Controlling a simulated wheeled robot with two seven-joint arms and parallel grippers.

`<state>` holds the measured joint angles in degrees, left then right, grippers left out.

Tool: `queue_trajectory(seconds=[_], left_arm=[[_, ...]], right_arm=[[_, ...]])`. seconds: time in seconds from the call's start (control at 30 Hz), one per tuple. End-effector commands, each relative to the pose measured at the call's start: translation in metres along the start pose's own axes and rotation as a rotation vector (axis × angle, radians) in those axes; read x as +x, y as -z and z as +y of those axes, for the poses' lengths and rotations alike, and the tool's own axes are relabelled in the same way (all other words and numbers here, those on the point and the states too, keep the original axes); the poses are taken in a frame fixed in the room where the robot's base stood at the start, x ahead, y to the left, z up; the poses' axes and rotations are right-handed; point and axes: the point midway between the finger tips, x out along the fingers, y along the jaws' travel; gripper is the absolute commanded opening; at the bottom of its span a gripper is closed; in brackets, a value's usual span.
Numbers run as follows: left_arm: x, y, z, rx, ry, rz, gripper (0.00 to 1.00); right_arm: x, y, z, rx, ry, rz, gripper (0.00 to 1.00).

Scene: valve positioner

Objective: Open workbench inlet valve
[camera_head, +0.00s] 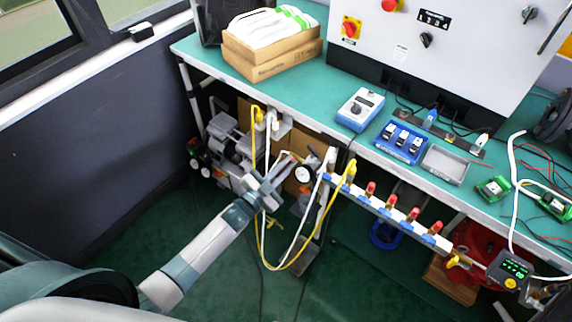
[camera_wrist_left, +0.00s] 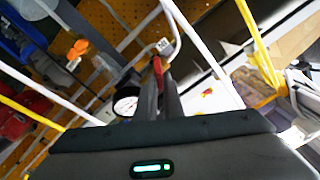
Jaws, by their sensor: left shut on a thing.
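My left gripper (camera_head: 284,165) reaches in under the front edge of the workbench, next to a round pressure gauge (camera_head: 304,173). In the left wrist view its two dark fingers (camera_wrist_left: 163,78) are closed on a small red handle (camera_wrist_left: 157,66), which looks like the inlet valve's lever. The handle lies beside a pipe, and most of it is hidden by the fingers. The gauge (camera_wrist_left: 126,104) shows just left of the fingers. In the head view the red handle is hidden or too small to make out. My right gripper is not in view.
A yellow hose (camera_head: 318,236) and a white hose (camera_head: 297,236) hang close around the gripper. A manifold with several red-topped valves (camera_head: 371,188) runs along the bench front (camera_head: 345,142). A compressor (camera_head: 232,140) stands at left under the bench. The floor before it is clear.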

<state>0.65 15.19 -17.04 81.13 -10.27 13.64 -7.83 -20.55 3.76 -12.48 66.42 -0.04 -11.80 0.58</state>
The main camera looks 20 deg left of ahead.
Motion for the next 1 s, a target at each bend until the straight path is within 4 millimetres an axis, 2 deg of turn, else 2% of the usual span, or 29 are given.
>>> queue_trajectory(seconds=[0.33,1.0], left_arm=[[0.0,-0.002,0.006,0.329,0.0,0.0,0.0],[-0.001,-0.007,0.011,0.907,-0.001,-0.001,0.0]], right_arm=[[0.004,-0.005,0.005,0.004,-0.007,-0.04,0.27],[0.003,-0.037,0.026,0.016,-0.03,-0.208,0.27]])
